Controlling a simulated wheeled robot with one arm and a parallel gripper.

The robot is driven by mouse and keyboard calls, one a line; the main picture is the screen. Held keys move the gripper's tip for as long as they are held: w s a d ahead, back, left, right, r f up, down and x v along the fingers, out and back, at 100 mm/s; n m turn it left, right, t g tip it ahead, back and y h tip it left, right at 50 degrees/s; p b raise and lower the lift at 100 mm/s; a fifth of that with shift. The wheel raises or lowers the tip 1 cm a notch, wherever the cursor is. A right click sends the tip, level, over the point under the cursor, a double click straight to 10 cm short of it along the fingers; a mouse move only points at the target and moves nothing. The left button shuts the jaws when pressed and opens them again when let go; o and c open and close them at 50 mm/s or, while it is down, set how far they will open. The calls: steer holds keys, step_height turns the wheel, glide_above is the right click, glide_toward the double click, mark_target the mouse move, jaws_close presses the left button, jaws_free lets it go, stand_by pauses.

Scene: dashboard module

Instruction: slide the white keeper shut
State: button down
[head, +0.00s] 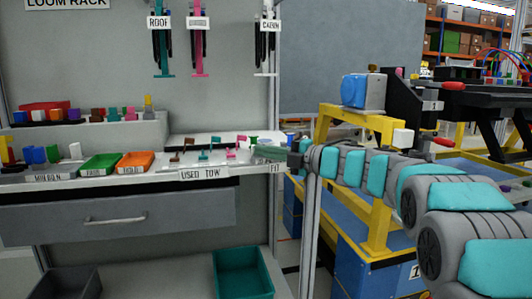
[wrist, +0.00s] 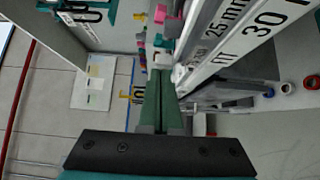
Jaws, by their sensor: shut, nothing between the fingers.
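My gripper (head: 266,153) is at the right end of the bench shelf, level with its front edge, by a label partly hidden behind the fingers. In the wrist view its green fingers (wrist: 158,78) are shut together with nothing between them. A small white block (wrist: 163,59) shows just past the fingertips, beside the white labelled rail; I cannot tell if they touch. I cannot tell for sure whether this block is the white keeper. In the head view the fingers and small parts crowd that spot, and no keeper can be made out there.
The shelf holds a green tray (head: 101,164), an orange tray (head: 135,162) and small coloured parts. A drawer (head: 115,219) is below, with a teal bin (head: 243,272) under it. A yellow frame (head: 385,195) stands right of the bench, behind my arm.

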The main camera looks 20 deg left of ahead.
steer(key=shift+w+a+p, duration=0.4)
steer(key=shift+w+p, duration=0.1)
steer(key=shift+w, duration=0.2)
